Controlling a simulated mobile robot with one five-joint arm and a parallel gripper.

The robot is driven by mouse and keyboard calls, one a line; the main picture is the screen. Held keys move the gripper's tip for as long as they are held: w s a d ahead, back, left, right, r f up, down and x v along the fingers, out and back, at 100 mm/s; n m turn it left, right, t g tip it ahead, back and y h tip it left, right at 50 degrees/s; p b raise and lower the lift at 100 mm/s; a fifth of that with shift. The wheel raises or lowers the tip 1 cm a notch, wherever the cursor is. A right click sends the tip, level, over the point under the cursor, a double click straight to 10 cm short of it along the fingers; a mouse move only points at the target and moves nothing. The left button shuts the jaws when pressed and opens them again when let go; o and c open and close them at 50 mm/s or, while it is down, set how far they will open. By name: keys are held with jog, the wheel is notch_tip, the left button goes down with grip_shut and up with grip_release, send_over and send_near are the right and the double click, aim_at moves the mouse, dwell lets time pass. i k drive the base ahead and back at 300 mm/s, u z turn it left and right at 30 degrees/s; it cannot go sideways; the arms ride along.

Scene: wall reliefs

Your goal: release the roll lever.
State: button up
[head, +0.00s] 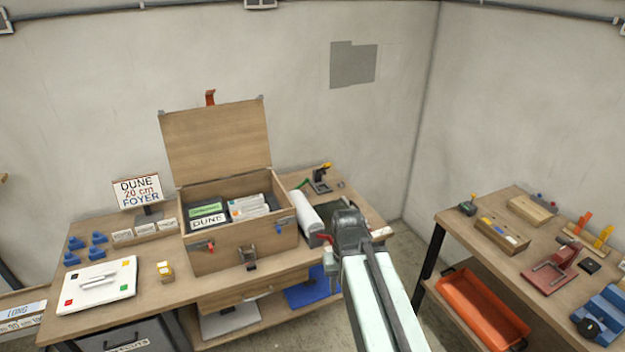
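A white roll (304,212) lies on the workbench, just right of the open wooden box. A small red piece (325,238) shows at the near right end of the roll and may be the roll lever; its position is hard to read. My arm reaches up from the bottom of the view, and its dark wrist (350,228) covers the bench right beside the roll. My gripper (330,256) seems to be by the red piece, small and partly hidden by the wrist. I cannot tell whether its fingers are open or touch the lever.
The wooden box (229,247) stands left of the roll, lid raised, with cases inside. A dark clamp-like tool with a yellow top (320,180) stands behind the roll. A second bench (480,235) with several tools is at right. Bare floor (405,245) lies between the benches.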

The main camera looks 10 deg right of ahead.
aim_at(307, 180)
jog(key=z, duration=0.05)
jog(key=i, duration=1)
jog(key=u, duration=0.05)
